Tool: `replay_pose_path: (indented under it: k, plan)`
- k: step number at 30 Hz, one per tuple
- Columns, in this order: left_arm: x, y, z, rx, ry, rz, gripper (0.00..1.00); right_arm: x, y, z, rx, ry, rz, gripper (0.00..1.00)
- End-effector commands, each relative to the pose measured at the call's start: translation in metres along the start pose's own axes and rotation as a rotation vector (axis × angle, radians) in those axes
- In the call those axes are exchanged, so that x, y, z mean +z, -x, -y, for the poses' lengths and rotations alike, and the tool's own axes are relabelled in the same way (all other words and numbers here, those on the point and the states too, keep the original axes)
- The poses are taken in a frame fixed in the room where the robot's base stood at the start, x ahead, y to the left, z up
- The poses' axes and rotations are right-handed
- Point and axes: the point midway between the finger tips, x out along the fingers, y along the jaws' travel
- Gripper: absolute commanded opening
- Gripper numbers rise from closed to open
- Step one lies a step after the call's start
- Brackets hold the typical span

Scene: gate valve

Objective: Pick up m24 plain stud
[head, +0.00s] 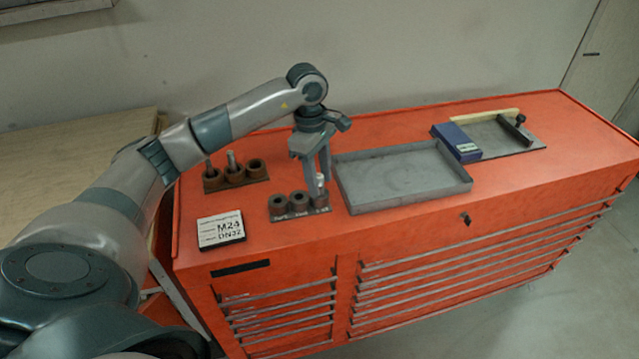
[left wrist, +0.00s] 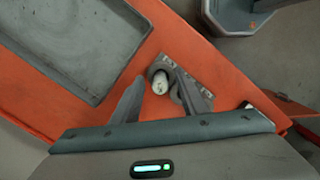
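A pale, upright stud (head: 320,181) stands in the right-end socket of the front rack (head: 297,213) on the orange cabinet. Its round end shows in the left wrist view (left wrist: 160,84). My left gripper (head: 318,176) points down over this socket. In the left wrist view its two fingers (left wrist: 160,80) stand apart, one on each side of the stud, with visible gaps. It is open and holds nothing. The stud's lower part is hidden in the socket. I cannot read any marking that tells its type. My right gripper is not in view.
A rear rack (head: 238,183) holds a grey stud and a darker one. A grey tray (head: 400,178) lies right of my gripper, close to the front rack. A card reading M24 DN32 (head: 221,230) lies at left. A blue box (head: 456,143) stands farther right.

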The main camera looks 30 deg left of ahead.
Motion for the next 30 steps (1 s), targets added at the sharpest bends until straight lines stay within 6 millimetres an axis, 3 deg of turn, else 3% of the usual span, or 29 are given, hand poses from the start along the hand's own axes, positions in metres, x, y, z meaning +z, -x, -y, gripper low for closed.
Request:
replay_pose_path:
  k: [17, 22, 30]
  plan:
    - [-0.0001, -0.0054, 0.0001, 0.0, 0.0, 0.0, 0.4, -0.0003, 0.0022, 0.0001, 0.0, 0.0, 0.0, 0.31]
    - [-0.0001, -0.0052, 0.0001, 0.0, 0.0, 0.0, 0.0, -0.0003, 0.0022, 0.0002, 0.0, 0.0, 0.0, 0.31]
    - [-0.0001, -0.0045, -0.0002, 0.001, 0.0, 0.0, 0.0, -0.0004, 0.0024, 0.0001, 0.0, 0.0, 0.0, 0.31]
